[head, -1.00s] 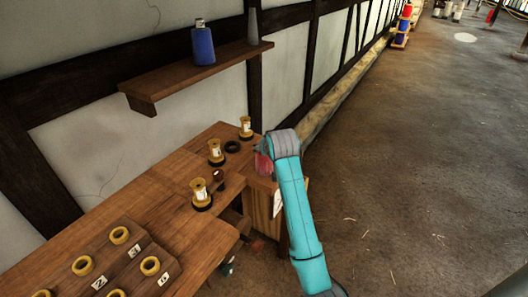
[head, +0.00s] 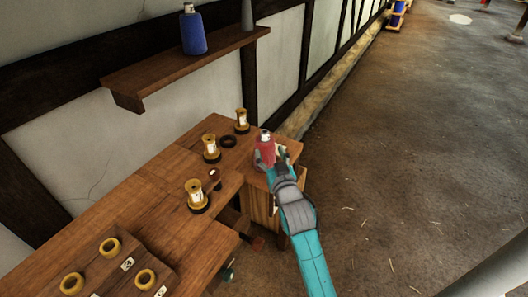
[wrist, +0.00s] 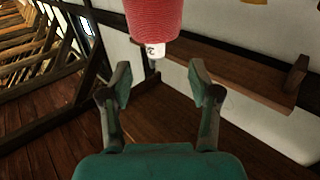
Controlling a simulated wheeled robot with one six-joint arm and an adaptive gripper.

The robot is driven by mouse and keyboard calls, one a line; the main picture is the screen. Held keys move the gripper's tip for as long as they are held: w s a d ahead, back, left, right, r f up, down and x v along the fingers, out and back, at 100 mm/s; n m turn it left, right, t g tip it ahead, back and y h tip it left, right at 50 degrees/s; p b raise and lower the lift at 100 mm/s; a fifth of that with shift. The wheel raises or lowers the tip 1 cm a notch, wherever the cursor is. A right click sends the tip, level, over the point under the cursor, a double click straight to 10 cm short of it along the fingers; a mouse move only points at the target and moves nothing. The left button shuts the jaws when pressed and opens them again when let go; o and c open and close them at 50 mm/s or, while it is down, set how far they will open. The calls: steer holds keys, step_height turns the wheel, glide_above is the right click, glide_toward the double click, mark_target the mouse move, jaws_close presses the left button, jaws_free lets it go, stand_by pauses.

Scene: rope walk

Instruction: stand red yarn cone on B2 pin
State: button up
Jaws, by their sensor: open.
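The red yarn cone (head: 265,151) stands upright, its pale tip up, on a small wooden stand beside the right end of the bench. In the wrist view the cone (wrist: 152,18) is just beyond my fingertips, its white tip with a dark mark pointing toward my palm. My gripper (wrist: 158,76) is open, with bare space between the fingers. In the head view my gripper (head: 281,168) is close to the cone's near right side and partly hidden by my wrist. I cannot make out a pin marked B2.
A blue yarn cone (head: 193,32) stands on the wall shelf (head: 160,72). Yellow spools, including a near one (head: 196,194), and a dark ring (head: 228,141) are on the bench. A numbered board (head: 125,282) with yellow rings is at lower left. The floor at right is open.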

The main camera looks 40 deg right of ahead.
mark_target(266, 138)
steer(key=x, duration=0.3)
steer(key=shift+w+d, duration=0.15)
steer(key=shift+w, duration=0.15)
steer(key=shift+x, duration=2.55)
steer(key=shift+d+r, duration=0.1)
steer(key=shift+d, duration=0.1)
steer(key=shift+c, duration=0.2)
jaws_close()
